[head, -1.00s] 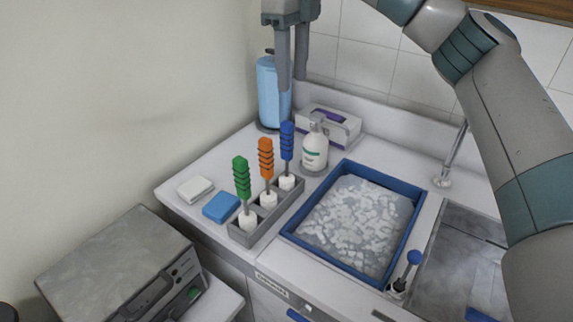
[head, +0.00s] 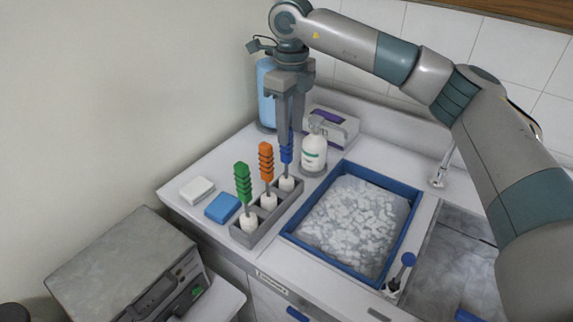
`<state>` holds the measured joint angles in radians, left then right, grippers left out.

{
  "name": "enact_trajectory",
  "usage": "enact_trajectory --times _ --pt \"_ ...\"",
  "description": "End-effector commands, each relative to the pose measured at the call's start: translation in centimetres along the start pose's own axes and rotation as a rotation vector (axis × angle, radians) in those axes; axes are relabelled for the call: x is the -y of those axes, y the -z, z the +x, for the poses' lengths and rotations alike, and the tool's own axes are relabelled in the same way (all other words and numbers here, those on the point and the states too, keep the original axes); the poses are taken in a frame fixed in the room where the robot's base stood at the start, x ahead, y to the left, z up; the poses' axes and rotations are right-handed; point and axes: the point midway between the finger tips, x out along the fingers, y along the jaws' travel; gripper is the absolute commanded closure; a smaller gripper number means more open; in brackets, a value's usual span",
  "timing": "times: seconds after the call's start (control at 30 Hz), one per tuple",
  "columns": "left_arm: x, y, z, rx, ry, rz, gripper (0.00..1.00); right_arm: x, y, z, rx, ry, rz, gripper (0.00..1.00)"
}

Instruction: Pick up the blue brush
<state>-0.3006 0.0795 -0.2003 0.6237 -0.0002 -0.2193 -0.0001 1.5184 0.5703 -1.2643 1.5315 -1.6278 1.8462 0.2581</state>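The blue brush (head: 287,154) stands upright in the back slot of a grey holder (head: 262,232), its white head down and its ribbed blue handle up. My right gripper (head: 288,138) points down over it, with its fingertips at the upper handle. The fingers look apart, and some blue shows between them. The front finger hides part of the handle top, and I cannot tell whether either finger touches it. My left gripper is not in view.
An orange brush (head: 266,160) and a green brush (head: 243,182) stand in the same holder. A white pump bottle (head: 314,155) is close on the right. A blue-rimmed tray (head: 293,238), a tissue box (head: 343,127) and a blue roll (head: 265,95) are nearby.

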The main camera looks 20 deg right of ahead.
Motion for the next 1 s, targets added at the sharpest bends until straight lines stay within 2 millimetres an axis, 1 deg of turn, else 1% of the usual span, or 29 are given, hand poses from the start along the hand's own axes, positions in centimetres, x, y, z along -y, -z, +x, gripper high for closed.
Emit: enact_trajectory --times 0.33,0.47,0.57,0.77,0.83,1.0 --pt "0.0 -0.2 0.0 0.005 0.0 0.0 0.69 0.0 0.0 0.2 0.0 0.0 0.0 0.61" --pt "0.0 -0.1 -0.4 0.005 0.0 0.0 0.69 -0.1 0.0 0.5 -0.002 0.0 0.0 0.61" --pt "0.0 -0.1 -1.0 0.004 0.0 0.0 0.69 -0.3 -0.1 1.1 -0.004 -0.002 -0.001 0.61" --pt "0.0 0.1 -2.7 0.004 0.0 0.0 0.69 -0.9 -0.6 3.1 -0.003 -0.002 -0.001 0.61" --pt "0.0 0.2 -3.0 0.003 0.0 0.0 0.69 -0.8 -0.5 4.2 -0.003 -0.001 0.0 0.61" --pt "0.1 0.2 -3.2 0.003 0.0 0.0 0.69 -0.8 -0.6 5.4 -0.001 -0.001 0.0 0.61"
